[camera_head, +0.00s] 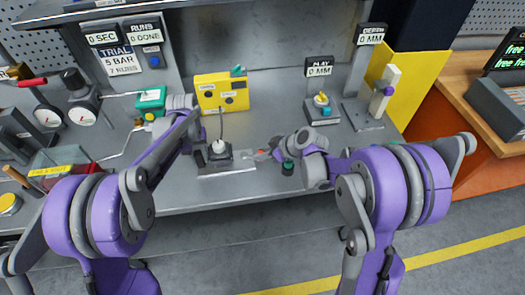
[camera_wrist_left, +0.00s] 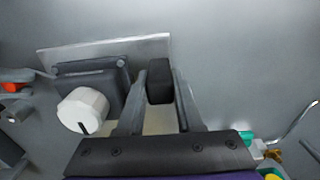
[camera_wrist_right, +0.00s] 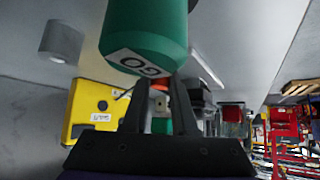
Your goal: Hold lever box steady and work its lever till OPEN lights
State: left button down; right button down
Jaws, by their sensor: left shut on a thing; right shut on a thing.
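The dark lever box (camera_head: 217,150) with a pale knob (camera_head: 219,146) sits on a metal plate on the bench. It also shows in the left wrist view (camera_wrist_left: 92,82). My left gripper (camera_wrist_left: 160,90) is shut on a dark upright block (camera_wrist_left: 160,78) beside the box, on the same plate. My right gripper (camera_wrist_right: 160,92) is shut on a small orange-red piece (camera_wrist_right: 160,87), which looks like the lever's end; in the head view the orange (camera_head: 262,153) lies right of the box. The fingers hide most of it. A yellow box (camera_head: 222,95) with two round lamps stands behind; neither lamp looks clearly lit.
A green cylinder marked GO (camera_wrist_right: 145,35) stands close to my right gripper. A green box (camera_head: 150,101) and gauges are at the left. The PLAY fixture (camera_head: 321,112) and DEPTH fixture (camera_head: 375,105) stand at the right. The front bench strip is mostly clear.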

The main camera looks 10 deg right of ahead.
jog(key=m, duration=0.1)
jog(key=s+a+m+t+h, duration=0.1)
jog(key=s+m+h, duration=0.1)
jog(key=shift+s+a+f+m+t, duration=0.1)
jog(key=shift+a+f+m+t, duration=0.05)
jog(key=shift+a+m+t, duration=0.2)
jog(key=shift+s+a+m+t+h, duration=0.3)
jog(key=shift+m+h, duration=0.15)
jog(key=shift+m, duration=0.2)
jog(key=shift+s+a+m+t+h, duration=0.15)
jog(key=shift+a+m+t+h, duration=0.1)
jog(key=shift+m+h, duration=0.3)
jog(key=a+m+h, duration=0.1)
jog(key=m, duration=0.1)
jog(key=a+m+h, duration=0.1)
jog(key=m+h, duration=0.1)
jog(key=shift+s, duration=0.4)
jog(key=shift+a+m+h, duration=0.4)
jog(key=shift+m+h, duration=0.4)
jog(key=shift+m, duration=0.25)
jog(key=c, duration=0.7)
grip_release()
